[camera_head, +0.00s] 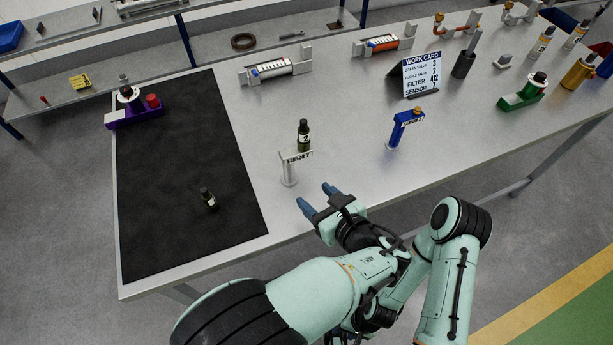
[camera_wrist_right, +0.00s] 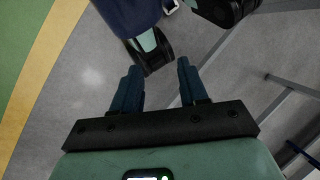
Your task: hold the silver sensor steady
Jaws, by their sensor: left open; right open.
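The silver sensor (camera_head: 289,172) stands upright on the grey bench, with a label reading SENSOR on its wide top. My left gripper (camera_head: 314,196) is open and empty, to the lower right of the sensor in the head view. Its blue fingers are spread and show a gap from the sensor.
A dark bottle (camera_head: 303,135) stands just behind the sensor. A blue sensor (camera_head: 403,127) and work card (camera_head: 421,73) stand to the right. Bare bench lies between the two sensors.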

